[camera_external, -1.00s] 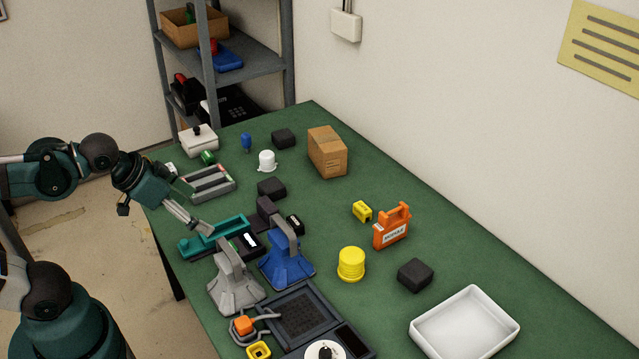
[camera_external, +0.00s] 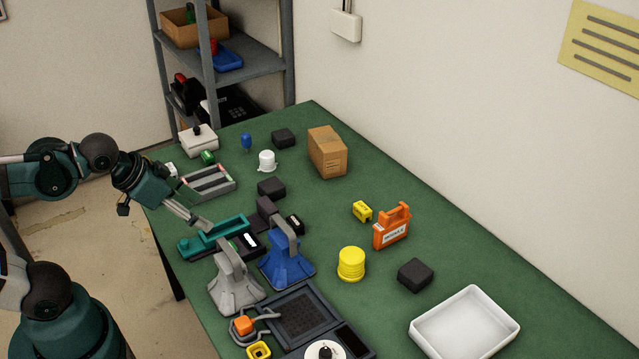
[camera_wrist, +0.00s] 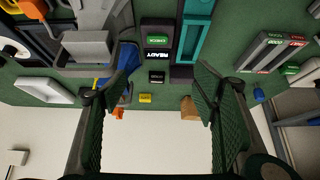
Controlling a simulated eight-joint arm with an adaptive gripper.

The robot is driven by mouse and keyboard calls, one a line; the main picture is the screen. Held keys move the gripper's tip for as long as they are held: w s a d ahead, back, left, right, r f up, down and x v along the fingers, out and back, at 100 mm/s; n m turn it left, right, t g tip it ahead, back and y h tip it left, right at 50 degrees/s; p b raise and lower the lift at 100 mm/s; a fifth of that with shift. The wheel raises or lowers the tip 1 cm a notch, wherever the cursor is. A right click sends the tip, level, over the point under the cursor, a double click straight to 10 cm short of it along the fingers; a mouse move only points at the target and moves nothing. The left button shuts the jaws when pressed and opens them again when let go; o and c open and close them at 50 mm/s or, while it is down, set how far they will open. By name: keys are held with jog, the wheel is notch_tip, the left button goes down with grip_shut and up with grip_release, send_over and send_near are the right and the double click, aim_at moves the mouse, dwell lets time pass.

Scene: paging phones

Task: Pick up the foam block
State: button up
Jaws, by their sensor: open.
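Several dark, block-like pieces lie on the green table, and I cannot tell for certain which is the foam block. One dark block (camera_external: 415,275) lies near the white tray, another (camera_external: 271,188) is in the middle, and a third (camera_external: 283,138) is at the back. My gripper (camera_external: 202,223) is at the table's left side, above the teal holder (camera_external: 213,238) and apart from these blocks. In the wrist view my gripper (camera_wrist: 160,95) has its fingers wide apart with nothing between them.
A grey stand (camera_external: 236,284) and a blue stand (camera_external: 287,263) are close to my gripper. A cardboard box (camera_external: 327,152), yellow cylinder (camera_external: 351,264), orange module (camera_external: 391,228) and white tray (camera_external: 464,325) stand farther right.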

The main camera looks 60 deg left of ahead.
jog(key=w+a+r+m+g+p, duration=0.25)
jog(key=w+r+m+p, duration=0.2)
jog(key=w, duration=0.45)
jog(key=m+g+p, duration=0.5)
jog(key=m+p, duration=0.6)
jog(key=m, duration=0.2)
send_over(272, 185)
jog(key=shift+n+t, duration=0.25)
jog(key=f, duration=1.1)
jog(key=shift+s+d+f, duration=0.25)
jog(key=shift+d+f, duration=0.1)
jog(key=shift+f, duration=0.05)
jog(key=shift+w+a+f+p, duration=0.25)
jog(key=shift+a+f+p, duration=0.15)
jog(key=shift+f, duration=0.25)
jog(key=shift+f, duration=0.1)
